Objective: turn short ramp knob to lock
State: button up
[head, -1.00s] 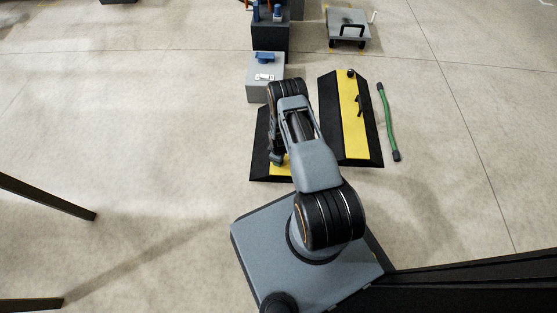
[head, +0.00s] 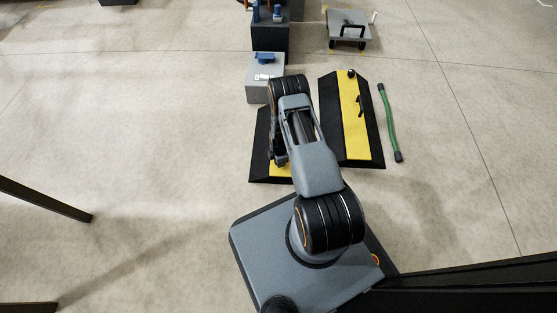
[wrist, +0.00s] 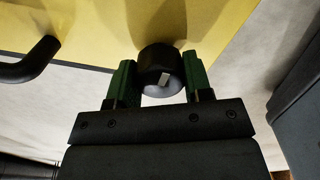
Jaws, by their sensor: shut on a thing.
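The short ramp (head: 259,150), black with a yellow band, lies on the floor, partly hidden under my arm in the head view. Its yellow face (wrist: 95,22) fills the top of the wrist view. A round black knob (wrist: 152,62) with a pale mark on its end stands out from that face. My gripper (wrist: 160,84) has green fingers, one on each side of the knob, and is shut on it. The pale mark sits tilted. My arm hides the knob in the head view, and I cannot tell from the mark whether it is locked.
A black handle (wrist: 32,64) is left of the knob. A grey box (head: 258,88) stands behind the short ramp.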

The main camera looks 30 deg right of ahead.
jog(key=shift+w+n, duration=0.1)
jog(key=shift+n, duration=0.2)
dwell(0.4)
jog(key=o, duration=0.9)
jog(key=shift+o, duration=0.2)
notch_tip(320, 180, up, 14)
jog(key=p, duration=0.6)
